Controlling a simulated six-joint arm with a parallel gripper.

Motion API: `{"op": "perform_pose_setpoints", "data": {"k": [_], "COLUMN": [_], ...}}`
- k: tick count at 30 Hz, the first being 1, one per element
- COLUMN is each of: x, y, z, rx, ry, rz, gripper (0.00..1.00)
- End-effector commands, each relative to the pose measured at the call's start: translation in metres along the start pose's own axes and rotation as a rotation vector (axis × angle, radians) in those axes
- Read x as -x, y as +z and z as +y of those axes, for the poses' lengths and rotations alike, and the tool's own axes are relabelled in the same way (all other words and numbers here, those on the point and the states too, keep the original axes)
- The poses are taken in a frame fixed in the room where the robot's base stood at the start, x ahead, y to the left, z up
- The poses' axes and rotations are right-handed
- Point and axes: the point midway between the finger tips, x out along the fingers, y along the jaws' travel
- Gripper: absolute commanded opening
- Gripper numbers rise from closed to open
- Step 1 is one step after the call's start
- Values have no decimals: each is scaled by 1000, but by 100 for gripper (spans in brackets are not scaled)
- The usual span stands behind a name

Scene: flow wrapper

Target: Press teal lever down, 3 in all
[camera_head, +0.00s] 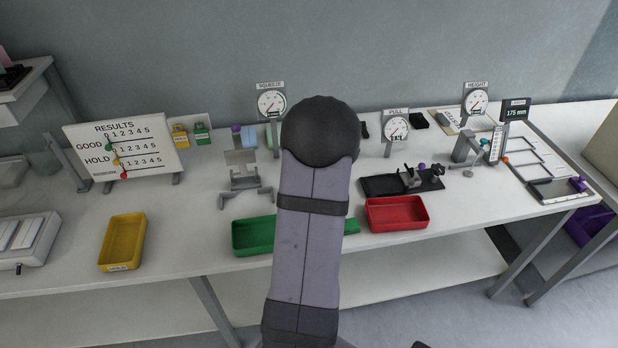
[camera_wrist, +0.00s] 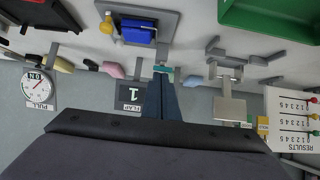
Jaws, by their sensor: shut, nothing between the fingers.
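In the wrist view, which looks upside down, a small teal piece (camera_wrist: 163,69), apparently the lever, shows right at the tip of my gripper (camera_wrist: 162,78). My gripper is shut and empty, its narrow dark fingers pointing at the teal piece. I cannot tell whether they touch or how far the lever is tilted. Beside it stands a dark counter display (camera_wrist: 131,95) reading 1, labelled FLAP. A grey station (camera_wrist: 168,24) with a blue block (camera_wrist: 138,32) and an orange knob (camera_wrist: 106,26) is just beyond. In the head view my own arm hides the lever and gripper.
A grey bracket fixture (camera_wrist: 228,100) stands close to my fingers. A green tray (camera_head: 252,236), red tray (camera_head: 397,214) and yellow tray (camera_head: 123,241) line the front of the bench. The RESULTS board (camera_head: 124,148) is at left; the PULL gauge (camera_head: 396,129) is right of my arm.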

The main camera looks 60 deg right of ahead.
Motion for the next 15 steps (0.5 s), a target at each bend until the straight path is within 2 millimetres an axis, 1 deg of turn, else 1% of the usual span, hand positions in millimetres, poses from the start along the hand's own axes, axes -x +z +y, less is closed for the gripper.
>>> {"op": "perform_pose_setpoints", "data": {"k": [1, 8, 15], "x": [-1, -4, -11], "y": [6, 25, 49], "z": [0, 0, 0], "rx": [-1, -2, -1], "ry": [1, 0, 0], "rz": [-3, -4, -5], "gripper": [0, 0, 0]}}
